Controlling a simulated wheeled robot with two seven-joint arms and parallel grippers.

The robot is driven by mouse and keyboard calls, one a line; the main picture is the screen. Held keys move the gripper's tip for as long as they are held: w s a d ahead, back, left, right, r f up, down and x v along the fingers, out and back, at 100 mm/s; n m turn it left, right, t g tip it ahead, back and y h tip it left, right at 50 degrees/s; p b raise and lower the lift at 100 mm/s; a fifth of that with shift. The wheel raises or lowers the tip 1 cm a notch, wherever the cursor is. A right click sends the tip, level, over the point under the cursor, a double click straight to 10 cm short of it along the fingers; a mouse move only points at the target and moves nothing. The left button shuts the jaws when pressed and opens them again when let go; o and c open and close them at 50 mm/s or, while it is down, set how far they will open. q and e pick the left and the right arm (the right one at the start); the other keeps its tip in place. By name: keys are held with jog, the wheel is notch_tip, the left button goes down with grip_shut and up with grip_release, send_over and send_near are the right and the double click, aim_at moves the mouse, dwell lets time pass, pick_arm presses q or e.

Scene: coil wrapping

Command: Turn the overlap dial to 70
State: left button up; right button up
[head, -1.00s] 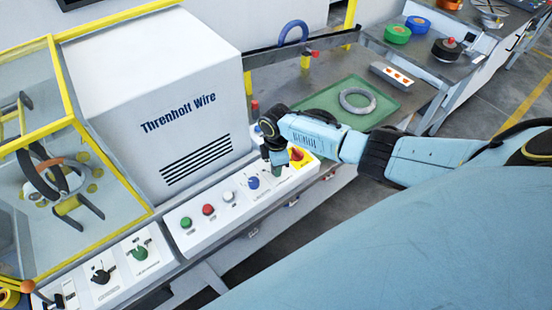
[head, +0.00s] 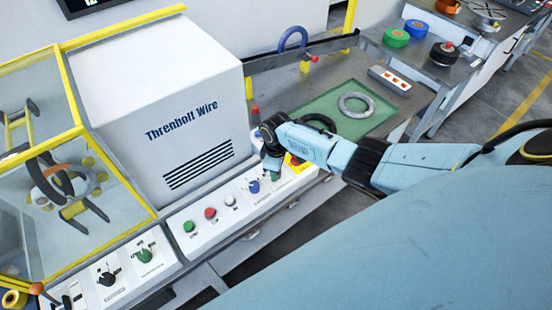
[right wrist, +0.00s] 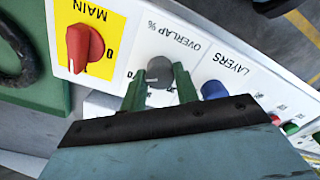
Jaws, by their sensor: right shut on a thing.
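The overlap dial (right wrist: 158,72) is a grey round knob on a white panel under the label OVERLAP %. In the right wrist view, the green fingers of my right gripper (right wrist: 160,88) stand on both sides of it, shut on it. A pale mark shows on the knob, but I cannot read its setting. In the head view my right gripper (head: 272,164) reaches down to the right part of the control panel (head: 215,232) and hides the dial. My left gripper is not in view.
Close beside the dial are the red MAIN switch (right wrist: 84,48) on a yellow plate and the blue LAYERS knob (right wrist: 214,90). Green (head: 190,227) and red (head: 210,213) buttons lie left along the panel. A green mat (head: 350,122) carries rings.

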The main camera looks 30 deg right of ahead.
dwell(0.3)
jog(key=o, duration=1)
jog(key=shift+r+p, duration=1.1)
jog(key=shift+r, duration=5.65)
